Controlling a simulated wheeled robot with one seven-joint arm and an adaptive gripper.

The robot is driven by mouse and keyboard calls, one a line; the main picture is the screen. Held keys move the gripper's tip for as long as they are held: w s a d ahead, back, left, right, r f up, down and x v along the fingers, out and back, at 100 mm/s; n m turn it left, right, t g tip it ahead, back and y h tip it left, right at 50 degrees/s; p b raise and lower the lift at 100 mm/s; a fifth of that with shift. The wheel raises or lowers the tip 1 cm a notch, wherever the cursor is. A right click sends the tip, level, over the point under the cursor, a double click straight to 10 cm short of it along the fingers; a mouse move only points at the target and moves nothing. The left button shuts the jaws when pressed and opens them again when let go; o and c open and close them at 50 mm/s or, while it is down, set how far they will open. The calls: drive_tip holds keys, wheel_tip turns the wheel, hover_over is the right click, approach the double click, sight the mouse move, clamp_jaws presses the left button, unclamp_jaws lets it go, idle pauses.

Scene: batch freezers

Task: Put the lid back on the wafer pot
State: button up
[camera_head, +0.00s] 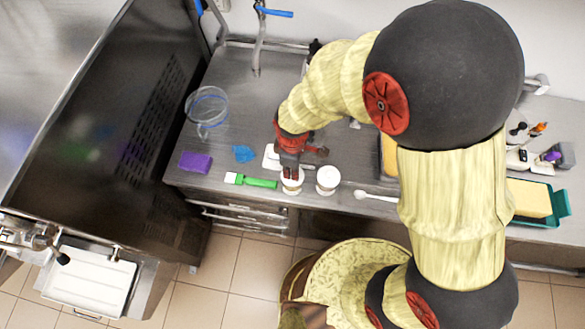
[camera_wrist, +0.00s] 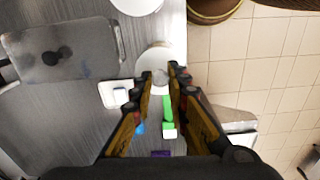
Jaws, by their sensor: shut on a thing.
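My gripper (camera_head: 291,174) points down over a white round pot (camera_head: 292,188) near the front edge of the steel counter. In the wrist view my fingertips (camera_wrist: 162,74) are shut on the small knob of a pale round lid (camera_wrist: 152,60). The lid is at the pot's top; I cannot tell whether it rests on the rim or is just above it. The fingers hide part of both. A second white round pot (camera_head: 327,177) stands close on the right, apart from the first; its top also shows in the wrist view (camera_wrist: 137,3).
A white spoon (camera_head: 374,196) lies to the right. The counter's front edge is close to the pots.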

idle(0.3)
drive_tip(key=o, duration=0.8)
drive_tip(key=o, duration=0.3)
drive_tip(key=shift+o, duration=1.1)
drive_tip(key=shift+r+p, duration=2.5)
drive_tip(key=shift+r, duration=1)
drive_tip(key=shift+c, duration=1.2)
